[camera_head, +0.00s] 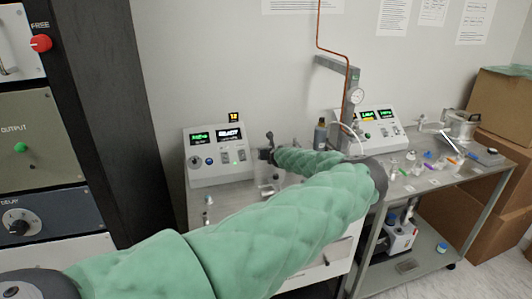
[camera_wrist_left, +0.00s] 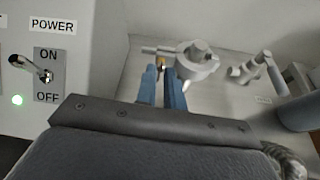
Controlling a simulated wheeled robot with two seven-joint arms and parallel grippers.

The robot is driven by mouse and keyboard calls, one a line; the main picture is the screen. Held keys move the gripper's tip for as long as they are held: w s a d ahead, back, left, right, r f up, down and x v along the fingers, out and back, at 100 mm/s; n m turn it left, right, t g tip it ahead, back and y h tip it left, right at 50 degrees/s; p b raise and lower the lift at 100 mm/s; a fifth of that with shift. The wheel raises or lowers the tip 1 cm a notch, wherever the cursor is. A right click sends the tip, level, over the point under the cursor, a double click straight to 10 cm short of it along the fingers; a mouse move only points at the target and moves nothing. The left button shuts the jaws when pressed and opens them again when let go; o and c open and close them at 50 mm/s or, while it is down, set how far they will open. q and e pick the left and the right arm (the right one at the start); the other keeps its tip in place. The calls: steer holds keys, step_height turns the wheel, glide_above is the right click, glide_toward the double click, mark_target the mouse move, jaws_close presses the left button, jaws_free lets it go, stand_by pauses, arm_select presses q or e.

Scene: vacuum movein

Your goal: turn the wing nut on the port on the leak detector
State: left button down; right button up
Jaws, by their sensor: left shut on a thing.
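The leak detector (camera_head: 218,172) is a pale console with two lit displays at the left end of the cart. In the left wrist view its panel (camera_wrist_left: 75,95) shows a POWER switch. My left gripper (camera_head: 266,155) is beside it on the right, at the end of my green-sleeved arm. In the left wrist view its blue fingers (camera_wrist_left: 162,75) are shut on the wing nut (camera_wrist_left: 162,61), a small brass-coloured piece mostly hidden between the fingertips. The grey port and clamp (camera_wrist_left: 198,62) are just beyond and to the right. My right gripper is not in view.
A second console (camera_head: 368,128) and a gauge (camera_head: 356,97) on a stand are to the right. Several small parts lie on the right-hand cart top (camera_head: 437,187). Cardboard boxes (camera_head: 500,120) stand at far right. A dark rack (camera_head: 95,90) stands at left.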

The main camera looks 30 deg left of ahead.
arm_select(q)
steer(key=c, duration=1.5)
jaws_free()
